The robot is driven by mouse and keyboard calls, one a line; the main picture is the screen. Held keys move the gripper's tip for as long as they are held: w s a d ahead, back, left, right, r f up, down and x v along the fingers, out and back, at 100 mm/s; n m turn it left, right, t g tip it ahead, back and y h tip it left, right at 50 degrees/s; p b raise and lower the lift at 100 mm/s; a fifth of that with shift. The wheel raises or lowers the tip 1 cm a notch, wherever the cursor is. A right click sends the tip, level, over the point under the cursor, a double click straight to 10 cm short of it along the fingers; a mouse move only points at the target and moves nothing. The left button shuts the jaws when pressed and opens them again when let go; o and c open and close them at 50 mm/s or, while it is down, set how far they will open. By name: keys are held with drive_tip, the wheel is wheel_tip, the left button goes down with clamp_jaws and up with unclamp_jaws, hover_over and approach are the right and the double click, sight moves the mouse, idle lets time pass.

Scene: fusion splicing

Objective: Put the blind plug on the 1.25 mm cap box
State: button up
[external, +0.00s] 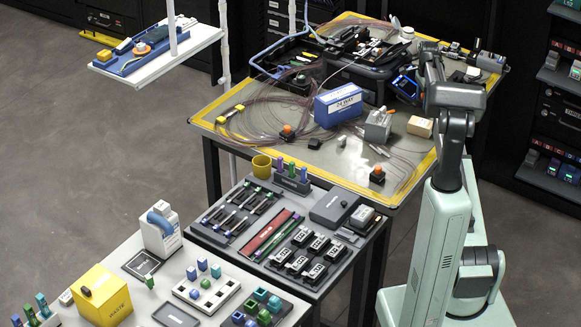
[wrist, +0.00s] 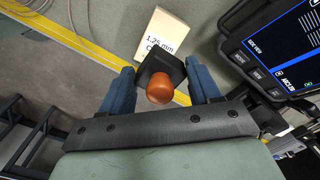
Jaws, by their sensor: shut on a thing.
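In the wrist view, the cream 1.25 mm cap box (wrist: 160,35) is partly covered by the held plug, and only part of its label shows. The blind plug, a black block with an orange rounded knob (wrist: 160,88), is between the blue fingers of my gripper (wrist: 160,78), which is shut on it. The plug overlaps the lower right of the box in this view. I cannot tell whether they touch. In the external view a cream box (external: 420,126) is near the table's right edge, its label unreadable. My fingers and the held plug cannot be made out there.
A lit screen (wrist: 285,50) stands close on the right of the wrist view. The yellow table edge (wrist: 70,60) runs below the box. Similar orange-topped plugs (external: 377,173) and loose cables lie on the table. A blue box (external: 339,102) and a grey box (external: 377,126) stand nearby.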

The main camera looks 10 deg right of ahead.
sight(421, 122)
drive_tip(key=shift+f, duration=3.4)
drive_tip(key=shift+f, duration=0.15)
drive_tip(key=o, duration=1.1)
drive_tip(key=shift+c, duration=0.2)
wheel_tip(421, 122, up, 12)
drive_tip(key=shift+r, duration=0.15)
